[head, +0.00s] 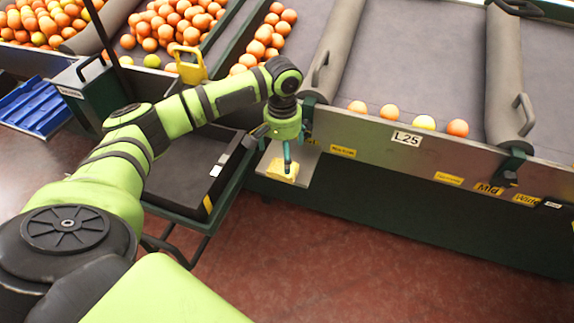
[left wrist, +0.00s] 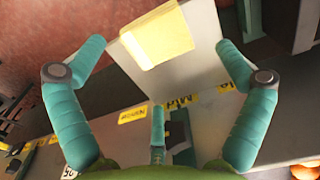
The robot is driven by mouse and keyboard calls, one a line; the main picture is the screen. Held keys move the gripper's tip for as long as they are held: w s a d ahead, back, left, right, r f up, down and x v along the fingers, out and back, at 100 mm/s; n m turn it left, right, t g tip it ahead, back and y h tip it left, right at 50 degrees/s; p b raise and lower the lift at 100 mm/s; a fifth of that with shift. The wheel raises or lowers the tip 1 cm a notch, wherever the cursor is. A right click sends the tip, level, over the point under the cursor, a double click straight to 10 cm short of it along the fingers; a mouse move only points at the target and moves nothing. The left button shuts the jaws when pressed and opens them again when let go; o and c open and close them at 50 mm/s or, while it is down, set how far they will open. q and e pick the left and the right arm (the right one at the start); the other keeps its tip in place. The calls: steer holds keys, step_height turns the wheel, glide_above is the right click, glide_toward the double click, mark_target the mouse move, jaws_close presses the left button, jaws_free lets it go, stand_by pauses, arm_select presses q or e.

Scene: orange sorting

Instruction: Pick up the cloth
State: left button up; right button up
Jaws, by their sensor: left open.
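The cloth (head: 283,170) is a small yellow piece lying on a pale shelf (head: 300,178) that juts from the front of the sorting line. In the left wrist view the cloth (left wrist: 156,36) lies flat near the edge of the shelf (left wrist: 195,70). My left gripper (head: 287,160) is above the cloth in the head view, its teal fingers pointing down. In the left wrist view its fingers (left wrist: 160,60) are spread apart with nothing between them, and the cloth shows beyond their tips. I cannot tell the exact height gap. My right gripper is not in view.
A black tray (head: 165,200) on a cart stands left of the shelf. The conveyor front with the L25 label (head: 405,138) rises behind it, with several oranges (head: 457,128) above. A blue crate (head: 38,108) lies far left. The red floor in front is clear.

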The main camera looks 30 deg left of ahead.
mark_target(282, 168)
arm_select(q)
steer(key=shift+s+d+f, duration=0.1)
steer(key=shift+s+f, duration=0.15)
steer(key=shift+f, duration=0.3)
steer(key=shift+s+f, duration=0.2)
steer(key=shift+f, duration=0.35)
step_height(282, 168, down, 2)
steer(key=shift+f, duration=0.2)
steer(key=shift+w+f, duration=0.1)
steer(key=shift+f, duration=0.1)
steer(key=c, duration=1.4)
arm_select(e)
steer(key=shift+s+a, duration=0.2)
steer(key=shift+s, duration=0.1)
